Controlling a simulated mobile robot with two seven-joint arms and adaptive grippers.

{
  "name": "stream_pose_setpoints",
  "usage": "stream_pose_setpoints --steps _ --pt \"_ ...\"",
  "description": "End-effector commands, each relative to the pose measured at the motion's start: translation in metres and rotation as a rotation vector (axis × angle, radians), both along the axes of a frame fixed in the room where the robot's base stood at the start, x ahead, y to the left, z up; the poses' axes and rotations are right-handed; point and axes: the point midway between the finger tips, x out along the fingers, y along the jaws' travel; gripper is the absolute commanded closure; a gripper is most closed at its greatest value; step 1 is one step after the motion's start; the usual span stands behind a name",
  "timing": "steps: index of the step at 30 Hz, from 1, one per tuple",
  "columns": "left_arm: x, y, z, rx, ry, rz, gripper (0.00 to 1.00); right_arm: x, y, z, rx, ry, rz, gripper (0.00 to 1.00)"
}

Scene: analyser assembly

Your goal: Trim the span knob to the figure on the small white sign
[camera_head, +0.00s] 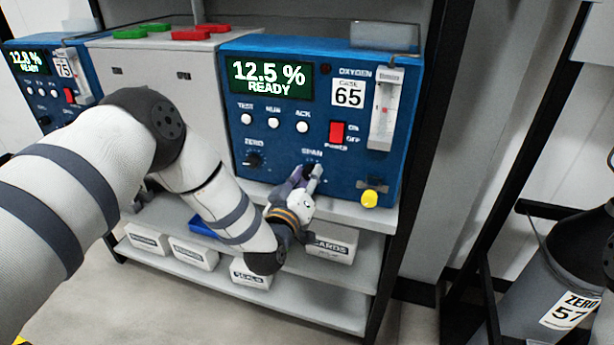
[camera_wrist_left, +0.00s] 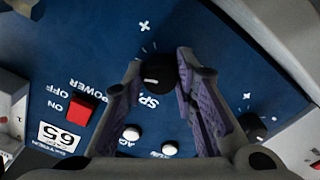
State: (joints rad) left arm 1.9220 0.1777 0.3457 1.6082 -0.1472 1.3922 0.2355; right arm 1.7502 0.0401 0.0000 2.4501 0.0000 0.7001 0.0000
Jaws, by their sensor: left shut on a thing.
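The blue oxygen analyser (camera_head: 285,130) stands on the shelf, and its green display (camera_head: 270,80) reads 12.5 % READY. The small white sign (camera_head: 348,94) on its front reads CASE 65; it also shows upside down in the left wrist view (camera_wrist_left: 62,137). My left gripper (camera_head: 309,174) is at the lower middle of the panel, shut on the black span knob (camera_wrist_left: 158,72). In the left wrist view my left gripper (camera_wrist_left: 160,80) has its purple-padded fingers on both sides of the knob. The knob's white pointer mark shows. My right gripper is not in view.
Beside the knob are the zero knob (camera_head: 253,160), the red power switch (camera_head: 337,132), white buttons (camera_head: 274,124), a flow tube (camera_head: 384,110) and a yellow knob (camera_head: 370,199). A grey cylinder (camera_head: 530,300) bears a ZERO 57 label.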

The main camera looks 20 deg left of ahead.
Motion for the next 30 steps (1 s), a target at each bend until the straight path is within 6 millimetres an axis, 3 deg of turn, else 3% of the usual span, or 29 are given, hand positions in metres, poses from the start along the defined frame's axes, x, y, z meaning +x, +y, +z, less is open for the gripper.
stream_pose_setpoints --steps 23,24,26,27,30 --pt "-0.0002 -0.0002 -0.0003 0.097 -0.002 -0.001 1.0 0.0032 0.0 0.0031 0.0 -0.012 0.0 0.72" --pt "-0.0002 -0.0003 -0.0004 0.097 -0.002 -0.001 0.72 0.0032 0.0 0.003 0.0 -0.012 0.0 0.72" --pt "-0.0002 -0.0001 -0.0004 0.097 -0.002 -0.001 0.58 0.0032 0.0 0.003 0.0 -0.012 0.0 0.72" --pt "-0.0002 -0.0001 -0.0004 0.097 -0.002 -0.001 0.54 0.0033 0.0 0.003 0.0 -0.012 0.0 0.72" --pt "-0.0002 0.0 -0.0004 0.097 -0.003 0.0 0.54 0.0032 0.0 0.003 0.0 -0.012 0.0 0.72"
